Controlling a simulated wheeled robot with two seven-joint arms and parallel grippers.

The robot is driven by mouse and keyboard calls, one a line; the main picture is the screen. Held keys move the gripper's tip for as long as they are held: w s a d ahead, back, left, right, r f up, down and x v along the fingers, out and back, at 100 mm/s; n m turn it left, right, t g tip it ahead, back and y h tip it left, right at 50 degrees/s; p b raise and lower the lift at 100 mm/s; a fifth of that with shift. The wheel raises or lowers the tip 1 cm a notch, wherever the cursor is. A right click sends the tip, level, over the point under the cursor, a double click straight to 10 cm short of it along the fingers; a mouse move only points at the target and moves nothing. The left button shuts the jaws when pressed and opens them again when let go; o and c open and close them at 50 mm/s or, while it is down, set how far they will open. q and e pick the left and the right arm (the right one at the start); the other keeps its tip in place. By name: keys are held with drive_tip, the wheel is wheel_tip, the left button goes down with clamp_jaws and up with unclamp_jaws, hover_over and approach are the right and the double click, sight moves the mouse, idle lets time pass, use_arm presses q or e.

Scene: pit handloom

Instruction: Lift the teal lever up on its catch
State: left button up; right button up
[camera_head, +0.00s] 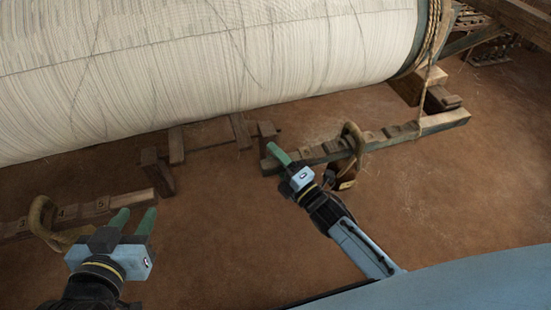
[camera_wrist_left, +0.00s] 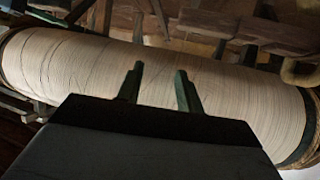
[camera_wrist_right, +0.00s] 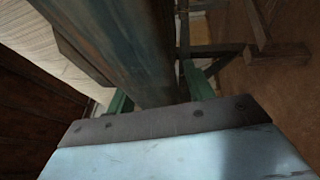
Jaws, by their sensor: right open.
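In the right wrist view a worn blue-grey to teal bar (camera_wrist_right: 125,45), which looks like the teal lever, runs down between the two green fingers of my right gripper (camera_wrist_right: 155,88). My right gripper is open around it; contact cannot be told. The catch cannot be made out for certain. My left gripper (camera_head: 133,220) is open and empty, beside the left notched beam (camera_head: 95,208); it also shows in the left wrist view (camera_wrist_left: 159,72).
A large roller of pale warp threads (camera_head: 210,60) spans the back. A rope loop (camera_head: 353,137) sits on the right beam and another (camera_head: 40,218) on the left one. Wooden posts (camera_head: 176,145) stand under the roller. The brown earth floor (camera_head: 460,190) is clear at the right.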

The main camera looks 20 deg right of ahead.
clamp_jaws()
idle(0.4)
drive_tip(key=shift+r, duration=0.1)
